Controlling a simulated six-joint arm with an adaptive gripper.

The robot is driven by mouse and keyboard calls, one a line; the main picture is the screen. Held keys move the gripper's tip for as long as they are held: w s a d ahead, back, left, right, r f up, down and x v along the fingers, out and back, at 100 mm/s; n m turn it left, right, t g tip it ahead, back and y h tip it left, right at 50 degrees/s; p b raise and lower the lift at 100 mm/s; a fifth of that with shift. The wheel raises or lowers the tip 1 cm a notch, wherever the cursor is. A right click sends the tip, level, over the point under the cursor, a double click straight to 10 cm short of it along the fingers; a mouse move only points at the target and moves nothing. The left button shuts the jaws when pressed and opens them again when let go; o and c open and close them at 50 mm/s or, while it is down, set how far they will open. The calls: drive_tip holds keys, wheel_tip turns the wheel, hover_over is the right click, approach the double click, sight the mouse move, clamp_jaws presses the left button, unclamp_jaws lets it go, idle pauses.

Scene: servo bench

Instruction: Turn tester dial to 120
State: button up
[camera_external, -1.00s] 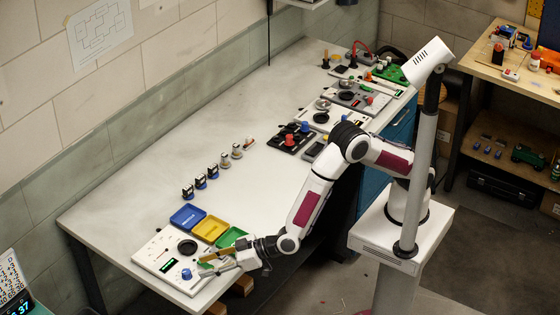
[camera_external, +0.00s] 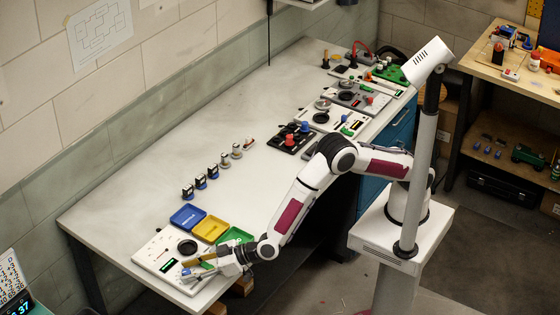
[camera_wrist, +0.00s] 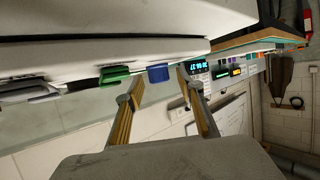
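The tester is a white panel (camera_external: 160,246) at the near left corner of the bench, with a black round part (camera_external: 187,247) and a small lit green display (camera_external: 166,265). Its blue dial (camera_external: 186,272) is partly hidden by my gripper (camera_external: 197,268), which is low over the panel's right part. In the wrist view, my gripper (camera_wrist: 155,88) is open, its two yellow-sided fingers apart and empty. A blue knob, apparently the dial (camera_wrist: 158,73), shows between the finger lines, beyond the tips. Contact cannot be told. The dial's setting is unreadable.
A green part (camera_wrist: 115,75) shows near the left finger in the wrist view. Blue (camera_external: 187,217), yellow (camera_external: 210,229) and green (camera_external: 236,235) trays stand behind the gripper. Several stamp-like items (camera_external: 200,182) stand farther back. The middle of the bench is clear.

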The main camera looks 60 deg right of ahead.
drive_tip(key=shift+x, duration=0.8)
clamp_jaws()
drive_tip(key=shift+s+m+t+h, duration=0.1)
drive_tip(key=shift+m+t+h, duration=0.9)
drive_tip(key=shift+m+h, duration=3.5)
drive_tip(key=shift+h, duration=0.4)
drive_tip(key=shift+t, duration=0.3)
unclamp_jaws()
